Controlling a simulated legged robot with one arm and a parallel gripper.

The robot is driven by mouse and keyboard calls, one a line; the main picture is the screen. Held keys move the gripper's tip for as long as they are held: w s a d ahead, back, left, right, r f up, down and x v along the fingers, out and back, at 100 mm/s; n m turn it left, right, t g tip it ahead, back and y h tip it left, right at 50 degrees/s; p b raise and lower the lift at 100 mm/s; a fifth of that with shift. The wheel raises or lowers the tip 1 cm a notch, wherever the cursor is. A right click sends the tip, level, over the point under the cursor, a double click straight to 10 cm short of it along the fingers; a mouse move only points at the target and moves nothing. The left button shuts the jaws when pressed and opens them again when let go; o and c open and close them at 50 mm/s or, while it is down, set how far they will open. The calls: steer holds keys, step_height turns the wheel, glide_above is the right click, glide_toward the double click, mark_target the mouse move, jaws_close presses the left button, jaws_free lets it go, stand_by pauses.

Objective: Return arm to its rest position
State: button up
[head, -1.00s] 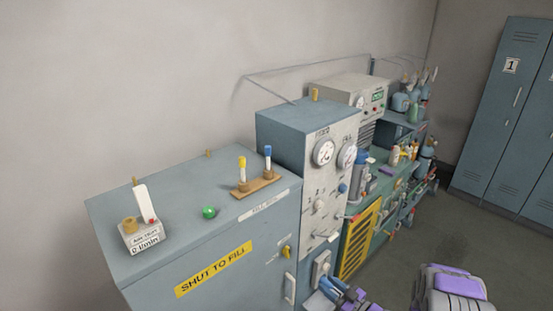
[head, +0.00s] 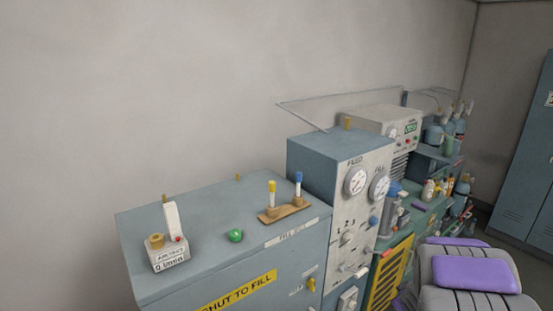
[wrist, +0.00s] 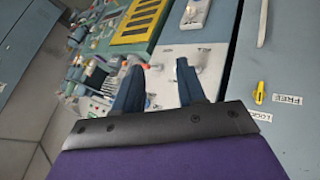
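My arm (head: 470,272), grey with purple panels, shows at the bottom right of the head view. My gripper (wrist: 155,75) shows in the wrist view, with its two dark blue fingers spread apart. I see nothing held between the fingers. Behind them is the white gauge panel (wrist: 190,65), and I cannot tell any contact. The gripper's fingers are not visible in the head view.
The blue-grey cabinet (head: 200,262) with a "SHUT TO FILL" label stands in front. The gauge unit (head: 350,215), a bench with a yellow grille (head: 388,280) and bottles stand to its right. A locker (head: 530,160) is at the far right.

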steer(key=s+a+r+m+g+h+b, duration=0.1)
steer(key=s+a+r+m+g, duration=0.4)
steer(key=s, duration=0.8)
steer(key=s+a+r+g+y+b, duration=0.1)
steer(key=s+a+r+g+y, duration=0.1)
steer(key=s+a, duration=0.7)
steer(key=s+a+r+g+y, duration=0.1)
steer(key=s+a+r, duration=0.3)
steer(key=s+a, duration=0.5)
steer(key=s+g, duration=0.1)
steer(key=s, duration=0.6)
steer(key=shift+s+n+y+b, duration=0.25)
steer(key=shift+n+y+b, duration=0.05)
steer(key=shift+y+b, duration=0.1)
